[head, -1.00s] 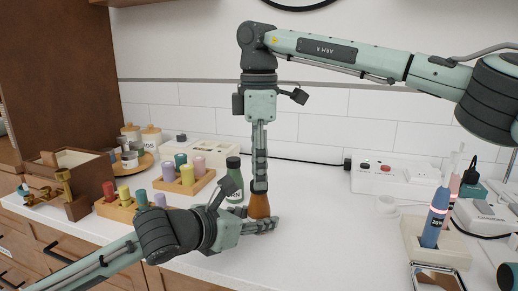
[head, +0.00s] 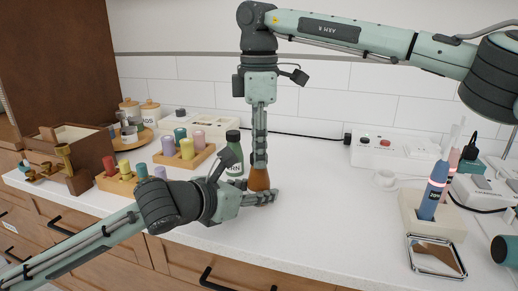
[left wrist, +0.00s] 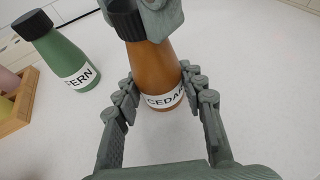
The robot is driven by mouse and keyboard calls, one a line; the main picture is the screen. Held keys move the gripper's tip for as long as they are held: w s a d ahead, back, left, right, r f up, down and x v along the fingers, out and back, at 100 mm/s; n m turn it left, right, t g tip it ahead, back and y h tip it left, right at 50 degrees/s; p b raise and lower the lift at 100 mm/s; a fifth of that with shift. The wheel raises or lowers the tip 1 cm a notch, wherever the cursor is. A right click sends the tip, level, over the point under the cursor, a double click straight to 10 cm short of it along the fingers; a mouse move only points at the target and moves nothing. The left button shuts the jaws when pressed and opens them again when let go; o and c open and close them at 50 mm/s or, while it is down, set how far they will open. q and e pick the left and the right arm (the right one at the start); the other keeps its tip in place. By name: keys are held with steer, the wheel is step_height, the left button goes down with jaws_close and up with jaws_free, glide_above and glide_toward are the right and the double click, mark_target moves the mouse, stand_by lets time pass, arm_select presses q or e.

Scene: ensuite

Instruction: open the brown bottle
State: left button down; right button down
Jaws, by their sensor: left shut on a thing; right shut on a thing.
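The brown bottle (head: 259,179) stands upright on the white counter; its label reads CEDAR in the left wrist view (left wrist: 152,65). My left gripper (head: 262,198) is low on the counter, shut on the bottle's body, with a finger on each side (left wrist: 160,95). My right gripper (head: 260,160) points straight down from above and is shut on the bottle's dark cap (left wrist: 126,20). The right fingers hide much of the cap. The cap still sits on the bottle's neck.
A green bottle (head: 235,155) labelled FERN stands just left of the brown one. Wooden racks of coloured pegs (head: 187,157) are further left. A toothbrush holder (head: 422,222) and a mirror-like tray (head: 437,257) are at right. The counter right of the bottle is clear.

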steer(key=n, duration=0.7)
steer(key=shift+n, duration=0.3)
steer(key=n, duration=1.4)
steer(key=shift+r+n, duration=0.1)
steer(key=shift+n, duration=0.2)
steer(key=n, duration=2.6)
steer(key=shift+n, duration=0.3)
steer(key=n, duration=0.5)
steer(key=shift+r, duration=0.1)
